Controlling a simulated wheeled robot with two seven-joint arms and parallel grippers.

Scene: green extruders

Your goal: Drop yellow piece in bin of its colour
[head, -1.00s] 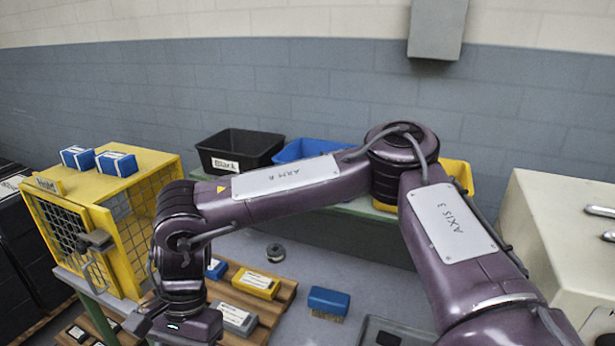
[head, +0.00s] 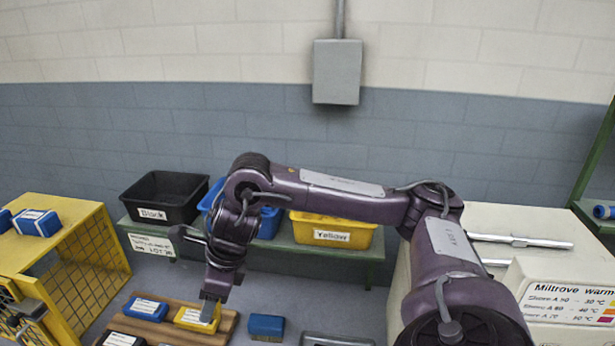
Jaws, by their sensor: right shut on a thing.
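The yellow piece (head: 190,317) is a small block with a white label, lying on a wooden slatted board (head: 224,330) at the bottom of the head view. My right gripper (head: 209,312) points down at its right end and is shut on it, covering part of that end. The piece still looks level with the board; any gap beneath is hard to see. The yellow bin (head: 365,238), labelled "Yellow", stands behind on a green bench, to the right of the gripper. My left gripper is not in view.
A black bin (head: 180,188) and a blue bin (head: 268,225) stand left of the yellow one, the blue partly behind my arm. A blue piece (head: 147,306) and a dark piece (head: 120,340) neighbour the yellow piece. A yellow mesh cage (head: 90,265) stands at left.

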